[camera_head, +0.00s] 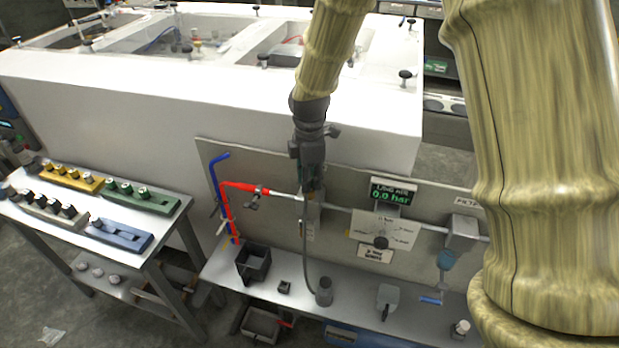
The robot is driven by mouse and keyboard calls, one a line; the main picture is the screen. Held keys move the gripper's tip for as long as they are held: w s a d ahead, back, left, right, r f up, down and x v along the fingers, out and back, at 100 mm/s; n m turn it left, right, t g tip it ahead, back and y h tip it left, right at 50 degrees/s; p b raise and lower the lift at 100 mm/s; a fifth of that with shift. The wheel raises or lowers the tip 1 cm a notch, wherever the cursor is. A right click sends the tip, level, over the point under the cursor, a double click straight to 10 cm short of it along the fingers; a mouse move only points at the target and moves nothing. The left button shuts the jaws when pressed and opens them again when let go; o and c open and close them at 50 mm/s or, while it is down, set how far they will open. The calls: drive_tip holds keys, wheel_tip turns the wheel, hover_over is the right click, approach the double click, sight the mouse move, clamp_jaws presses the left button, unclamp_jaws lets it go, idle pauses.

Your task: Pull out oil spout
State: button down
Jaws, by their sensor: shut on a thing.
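My gripper (312,188) points down in front of the grey panel, at the height of the horizontal pipe. Its fingers are closed, and their tips are small and partly hidden. A thin grey curved tube (306,245), which looks like the oil spout, runs from just below the gripper down to a small dark grey can (324,291) on the bench. The tube's upper end meets the gripper, and the exact hold is hard to see. The can stands upright on the bench.
A red pipe fitting (245,187) and blue pipe (214,172) are left of my gripper. A black bin (253,263) and grey jug (388,298) stand on the bench (350,310).

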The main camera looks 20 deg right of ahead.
drive_tip(key=shift+r+p, duration=0.65)
drive_tip(key=shift+r, duration=0.3)
drive_tip(key=shift+r, duration=0.1)
drive_tip(key=shift+r+p, duration=1.15)
drive_tip(key=shift+r, duration=0.1)
drive_tip(key=shift+r, duration=0.2)
drive_tip(key=shift+r+p, duration=1.4)
drive_tip(key=shift+p, duration=0.15)
